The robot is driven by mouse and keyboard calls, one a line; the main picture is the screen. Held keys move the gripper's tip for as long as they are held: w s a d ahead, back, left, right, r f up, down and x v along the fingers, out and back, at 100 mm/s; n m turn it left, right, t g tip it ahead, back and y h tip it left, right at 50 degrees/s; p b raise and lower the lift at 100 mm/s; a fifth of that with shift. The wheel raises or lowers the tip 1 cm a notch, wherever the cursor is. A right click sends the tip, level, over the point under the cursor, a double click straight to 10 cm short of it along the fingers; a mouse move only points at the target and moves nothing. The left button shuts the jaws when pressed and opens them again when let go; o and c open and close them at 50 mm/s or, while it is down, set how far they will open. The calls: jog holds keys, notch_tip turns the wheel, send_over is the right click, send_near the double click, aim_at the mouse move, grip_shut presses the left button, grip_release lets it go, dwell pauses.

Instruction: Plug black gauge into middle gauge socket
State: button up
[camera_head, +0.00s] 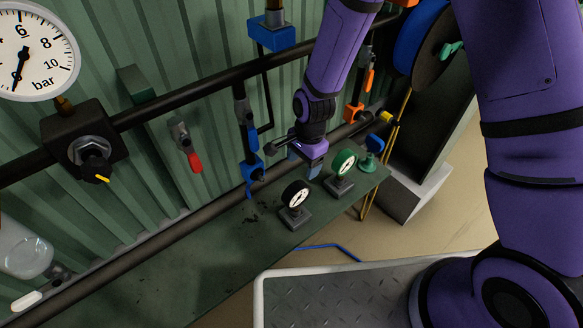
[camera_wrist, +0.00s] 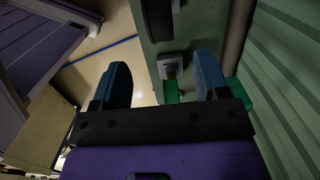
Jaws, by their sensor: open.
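The black gauge (camera_head: 296,194) has a white dial and stands upright on a grey block on the dark green bench (camera_head: 190,270). A green gauge (camera_head: 344,162) stands on a similar grey block to its right and farther back. My gripper (camera_head: 304,164) points down behind the two gauges, close to the wall side, with nothing seen between its fingers. In the wrist view my gripper (camera_wrist: 162,78) has its two blue fingers wide apart. A green part and a grey block (camera_wrist: 174,64) show beyond the gap. I cannot tell which block is the middle gauge socket.
A thick dark pipe (camera_head: 190,100) crosses the corrugated wall, with a large dial gauge (camera_head: 30,55) at upper left. A red-handled valve (camera_head: 190,150) and a blue valve (camera_head: 250,165) hang near my arm. A hose reel (camera_head: 425,45) stands at upper right. The bench's left part is mostly clear.

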aim_at(296, 193)
jog(key=shift+s+a+f, duration=0.15)
jog(key=shift+a+f, duration=0.1)
jog(key=shift+f, duration=0.3)
jog(key=shift+s+a+f, duration=0.15)
jog(key=shift+a+f, duration=0.1)
jog(key=shift+f, duration=0.25)
jog(key=f, duration=0.6)
jog(key=a+f, duration=0.1)
jog(key=f, duration=0.3)
jog(key=shift+s, duration=0.3)
jog(key=c, duration=1.1)
